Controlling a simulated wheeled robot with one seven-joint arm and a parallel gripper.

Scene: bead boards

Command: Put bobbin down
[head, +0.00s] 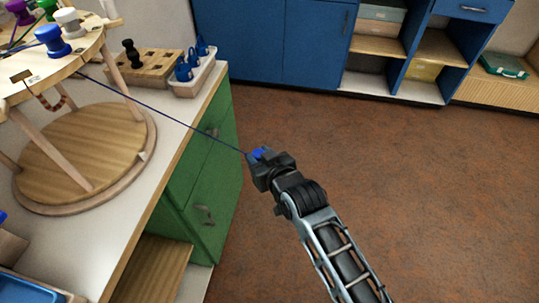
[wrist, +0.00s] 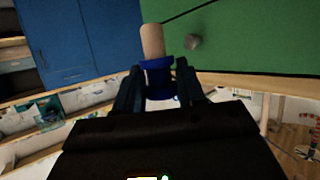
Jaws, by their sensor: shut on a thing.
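My gripper (head: 262,163) is out over the open floor, to the right of the green cabinet, and is shut on a blue bobbin (head: 257,153). In the wrist view the bobbin (wrist: 158,78) sits between the two fingers of my gripper (wrist: 157,88), with a tan wooden end sticking up. A dark blue thread (head: 175,118) runs taut from the bobbin back to the round wooden stand (head: 15,82). Another blue bobbin (head: 52,41), a white one (head: 68,21) and a green one stand on its top.
The pale worktop (head: 172,130) on the green cabinet (head: 205,175) carries the stand's round base (head: 80,150), a wooden block (head: 150,72) with a black peg, and a white tray (head: 197,80) of blue items. Blue cabinets (head: 270,45) line the back. The brown floor (head: 390,160) is clear.

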